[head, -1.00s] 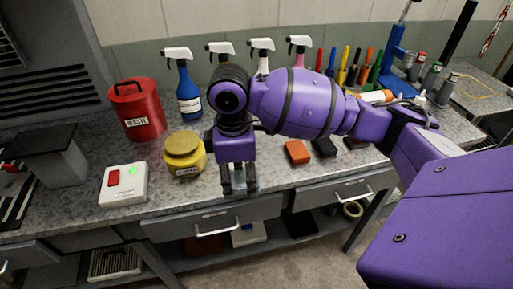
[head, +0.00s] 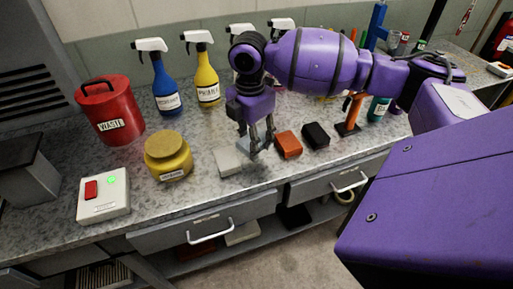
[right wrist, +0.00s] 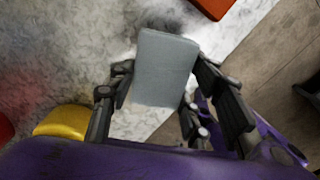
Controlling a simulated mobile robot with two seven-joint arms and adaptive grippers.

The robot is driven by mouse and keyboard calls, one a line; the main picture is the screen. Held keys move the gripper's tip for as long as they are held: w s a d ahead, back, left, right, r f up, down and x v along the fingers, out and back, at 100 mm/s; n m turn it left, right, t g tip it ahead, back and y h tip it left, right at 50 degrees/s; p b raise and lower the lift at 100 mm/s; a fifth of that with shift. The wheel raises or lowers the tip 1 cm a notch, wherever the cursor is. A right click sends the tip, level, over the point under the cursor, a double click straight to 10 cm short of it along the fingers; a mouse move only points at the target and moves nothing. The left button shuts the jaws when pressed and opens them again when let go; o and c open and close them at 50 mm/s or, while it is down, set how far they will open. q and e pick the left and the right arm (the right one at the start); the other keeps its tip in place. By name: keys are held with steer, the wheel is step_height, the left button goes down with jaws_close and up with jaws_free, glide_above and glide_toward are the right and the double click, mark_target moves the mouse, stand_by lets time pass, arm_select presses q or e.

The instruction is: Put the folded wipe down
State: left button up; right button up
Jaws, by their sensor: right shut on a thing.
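The folded wipe is a flat grey-blue pad (right wrist: 166,68), held between the fingers of my right gripper (right wrist: 168,100) in the right wrist view. In the head view my right gripper (head: 258,148) points down over the front part of the bench, with a small pale blue part of the wipe (head: 244,144) showing between its fingers. The wipe appears just above the bench top; I cannot tell whether it touches. A white block (head: 227,161) lies just left of the gripper, and an orange block (head: 288,143) just right. My left gripper is out of view.
A black block (head: 316,135) lies right of the orange one. A yellow jar (head: 168,156), red waste bin (head: 110,112) and white button box (head: 103,196) stand left. Blue (head: 165,90) and yellow (head: 207,82) spray bottles stand behind. Bare bench lies between jar and bottles.

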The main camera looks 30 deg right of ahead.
steer(key=shift+w+d+f, duration=0.15)
steer(key=shift+d+f, duration=0.55)
steer(key=shift+f, duration=0.15)
steer(key=f, duration=0.3)
steer(key=shift+d+f, duration=0.15)
steer(key=shift+d, duration=0.1)
steer(key=shift+w+f, duration=0.1)
steer(key=shift+f, duration=0.15)
steer(key=o, duration=1.5)
steer(key=shift+c, duration=0.2)
step_height(320, 180, up, 12)
steer(key=shift+a+f, duration=0.15)
steer(key=shift+f, duration=0.05)
steer(key=shift+r, duration=0.35)
